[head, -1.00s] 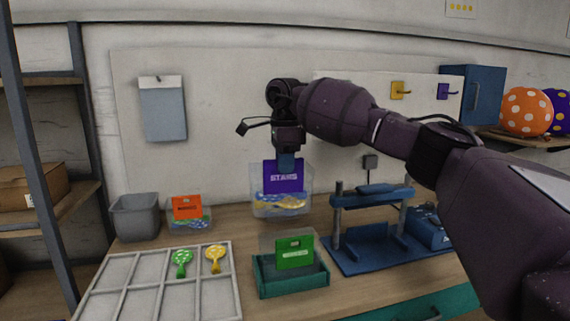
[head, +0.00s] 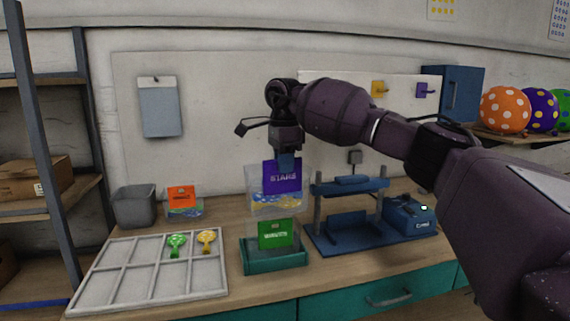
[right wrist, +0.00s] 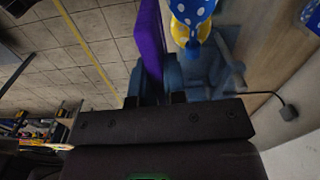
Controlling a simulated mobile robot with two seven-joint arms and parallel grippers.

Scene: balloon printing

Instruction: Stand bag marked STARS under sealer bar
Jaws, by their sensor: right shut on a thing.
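The bag marked STARS (head: 277,202) is clear with a purple header and blue and yellow balloons inside. My right gripper (head: 286,160) is shut on its purple header and holds it upright, left of the sealer. In the right wrist view, the purple header (right wrist: 149,45) is between the fingers (right wrist: 157,95), with the balloons (right wrist: 192,20) beside it. The blue sealer (head: 350,232) stands on the bench to the right, its bar (head: 350,187) raised on posts above a low holder (head: 347,224). My left gripper is not in view.
A green-header bag (head: 275,234) stands in a teal tray (head: 273,260) in front of the held bag. An orange-header bag (head: 183,200) and grey bin (head: 134,207) stand at the back left. A divided tray (head: 140,280) holds green and yellow balloons. A blue box (head: 410,217) is right of the sealer.

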